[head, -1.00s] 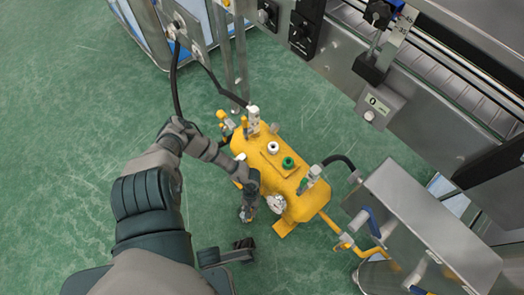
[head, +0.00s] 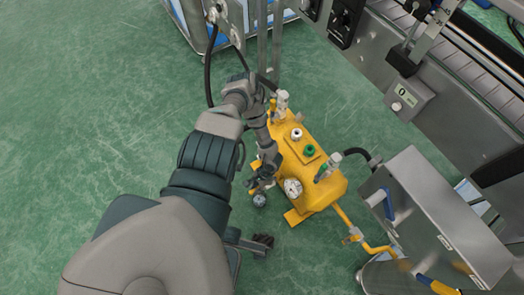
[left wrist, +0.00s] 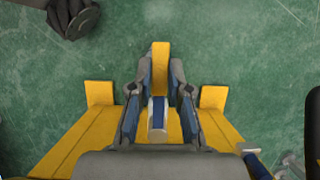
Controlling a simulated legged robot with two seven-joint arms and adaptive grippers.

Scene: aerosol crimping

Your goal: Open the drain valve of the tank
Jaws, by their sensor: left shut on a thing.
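The yellow tank (head: 325,193) stands low on the green floor in the head view, with hoses and fittings on top. My left gripper (head: 259,186) reaches down at the tank's left side. In the left wrist view the fingers of my left gripper (left wrist: 157,98) are closed around a blue-and-white piece (left wrist: 158,118), which looks like the drain valve handle. A yellow bar (left wrist: 160,68) stands up just beyond it, between the fingertips. The valve body is hidden by the gripper. My right gripper is not in view.
A conveyor machine (head: 440,110) fills the upper right.

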